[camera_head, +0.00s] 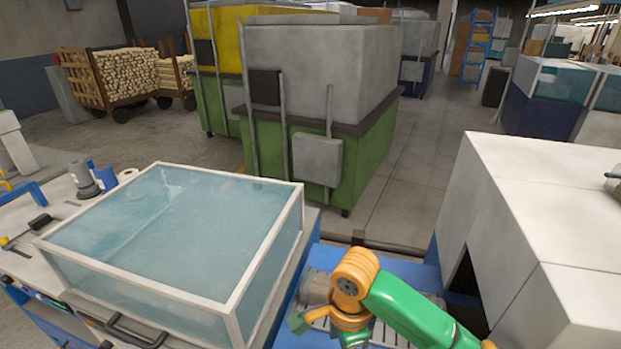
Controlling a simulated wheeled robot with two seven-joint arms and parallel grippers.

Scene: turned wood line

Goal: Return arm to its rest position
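A green and orange arm (405,308) comes in from the bottom right; I take it to be my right arm. Its orange joint (356,276) is above a blue machine bed, and its lower links bend down toward the bottom edge. I cannot make out any gripper fingers on it, and nothing held shows. My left arm and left gripper are not in view.
A glazed, white-framed cover (165,235) stands close on the left. White cabinets (540,220) stand close on the right. The blue bed (395,268) with grey metal parts lies between them. A grey-and-green machine (320,120) stands beyond. Open floor lies farther back.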

